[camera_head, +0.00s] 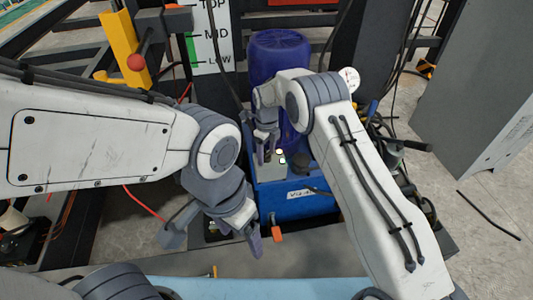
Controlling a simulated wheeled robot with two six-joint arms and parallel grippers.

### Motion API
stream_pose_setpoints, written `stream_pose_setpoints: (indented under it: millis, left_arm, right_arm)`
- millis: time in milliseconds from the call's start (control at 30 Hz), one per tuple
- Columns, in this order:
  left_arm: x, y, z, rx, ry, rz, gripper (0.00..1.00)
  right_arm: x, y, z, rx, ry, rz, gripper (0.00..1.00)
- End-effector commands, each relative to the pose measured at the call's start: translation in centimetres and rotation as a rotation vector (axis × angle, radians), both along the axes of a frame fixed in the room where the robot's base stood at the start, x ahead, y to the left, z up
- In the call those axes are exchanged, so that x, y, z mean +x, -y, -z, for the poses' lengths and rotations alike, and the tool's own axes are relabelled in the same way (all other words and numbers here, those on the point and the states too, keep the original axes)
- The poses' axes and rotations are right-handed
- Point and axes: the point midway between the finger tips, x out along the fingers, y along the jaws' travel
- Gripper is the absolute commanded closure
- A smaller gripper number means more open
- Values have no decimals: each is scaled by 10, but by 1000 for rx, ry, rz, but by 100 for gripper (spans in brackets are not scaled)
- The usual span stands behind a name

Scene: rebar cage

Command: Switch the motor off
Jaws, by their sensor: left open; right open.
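A blue box (298,207) with a white label stands in the middle. Small lit buttons (281,153), one greenish-white, show on its top. A dark blue cylinder (278,60), possibly the motor, stands upright behind it and is partly hidden by my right arm. My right gripper (266,152) is open and points down just left of the lit buttons; I cannot tell whether it touches the box top. My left gripper (242,238) is open and empty, lower down at the box's front left.
A level gauge (208,40) marked TOP, MID and LOW stands at the back left, next to a yellow post (120,50) and a red-knobbed lever (136,62). An orange-tipped part (277,232) sticks out before the box. A grey cabinet (475,90) stands right; cables hang around.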

Motion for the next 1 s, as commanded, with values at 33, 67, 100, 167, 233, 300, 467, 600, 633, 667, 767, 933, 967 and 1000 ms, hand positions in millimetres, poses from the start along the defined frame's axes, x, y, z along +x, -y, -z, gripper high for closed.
stream_pose_setpoints:
  millis: [33, 67, 100, 167, 233, 300, 467, 600, 633, 667, 767, 933, 967, 1000]
  left_arm:
    - [0, 0, 0, 0, 0, 0, 19]
    - [0, 0, 0, 0, 0, 0, 19]
    - [0, 0, 0, 0, 0, 0, 19]
    - [0, 0, 0, 0, 0, 0, 19]
    - [0, 0, 0, 0, 0, 0, 19]
    - [0, 0, 0, 0, 0, 0, 19]
    - [0, 0, 0, 0, 0, 0, 19]
    - [0, 0, 0, 0, 0, 0, 19]
    - [0, 0, -1, 0, 0, 0, 19]
    - [0, 0, -1, 0, 0, 0, 19]
    - [0, 0, -3, 0, 0, 0, 19]
    - [0, 0, -7, 0, 0, 0, 19]
    - [0, 0, -8, 0, 0, 0, 19]
    - [0, 0, -9, 0, 0, 0, 19]
  right_arm:
    - [0, 0, 1, 1, 1, 0, 26]
    - [0, 0, 1, 0, 1, 0, 26]
    - [0, 0, 0, 0, 1, 0, 26]
    - [0, 0, 0, 0, 1, 0, 26]
    - [0, 0, 0, 0, 1, 0, 30]
    - [0, 0, 0, 0, 1, 0, 56]
    - [0, 0, 0, 0, 1, 0, 100]
    - [0, 0, 0, 0, 1, -5, 100]
    - [0, 0, 0, 0, 1, -8, 100]
    - [0, 0, 0, 0, 1, -13, 100]
    - [1, 0, -1, 0, 1, -39, 100]
    - [1, 0, -2, 1, 3, -126, 100]
    - [1, 0, -2, 1, 3, -146, 100]
    - [1, 0, -2, 1, 3, -176, 100]
